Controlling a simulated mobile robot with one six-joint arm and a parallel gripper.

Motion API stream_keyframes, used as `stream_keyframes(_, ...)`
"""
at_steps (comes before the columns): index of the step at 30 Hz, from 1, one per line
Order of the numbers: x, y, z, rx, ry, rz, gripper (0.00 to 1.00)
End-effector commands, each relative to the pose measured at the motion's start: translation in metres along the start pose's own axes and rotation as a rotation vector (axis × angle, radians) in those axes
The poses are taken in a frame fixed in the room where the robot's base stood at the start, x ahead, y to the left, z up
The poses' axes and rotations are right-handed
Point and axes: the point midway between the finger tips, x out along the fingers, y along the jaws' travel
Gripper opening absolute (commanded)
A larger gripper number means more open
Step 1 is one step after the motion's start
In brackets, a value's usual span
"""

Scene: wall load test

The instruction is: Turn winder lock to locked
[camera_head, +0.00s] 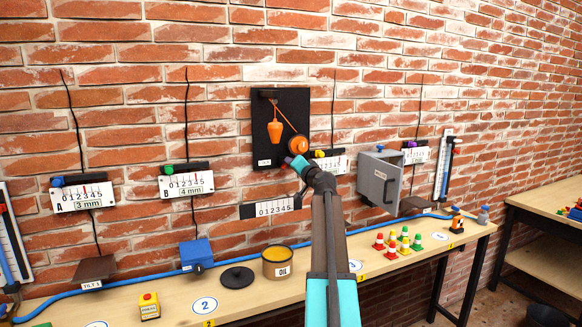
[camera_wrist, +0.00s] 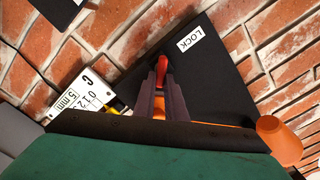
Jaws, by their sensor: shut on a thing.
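The winder is a black panel (camera_head: 266,105) on the brick wall with an orange drum (camera_head: 298,144). A cord runs from the top of the panel to the drum, and an orange weight (camera_head: 275,131) hangs at the left. My gripper (camera_wrist: 161,82) is shut on a red lever (camera_wrist: 163,64), the winder lock, at the panel's lower right. The lever's tip shows beyond the fingertips. A white LOCK label (camera_wrist: 190,39) is on the panel beside it. The lever's base is hidden by my gripper. The orange weight shows at right in the wrist view (camera_wrist: 279,140).
Gauge C (camera_wrist: 80,102) with a 5 mm card is close to my gripper. A grey box (camera_head: 380,179) is on the wall to the right.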

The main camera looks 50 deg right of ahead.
Motion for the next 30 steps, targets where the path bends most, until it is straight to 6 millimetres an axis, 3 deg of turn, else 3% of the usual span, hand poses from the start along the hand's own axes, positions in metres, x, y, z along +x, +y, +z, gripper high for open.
stream_keyframes(18,-0.0006,0.0059,0.0004,0.546,0.001,0.0,0.0)
stream_keyframes(30,-0.0003,0.0088,0.0025,0.733,0.001,0.001,0.0)
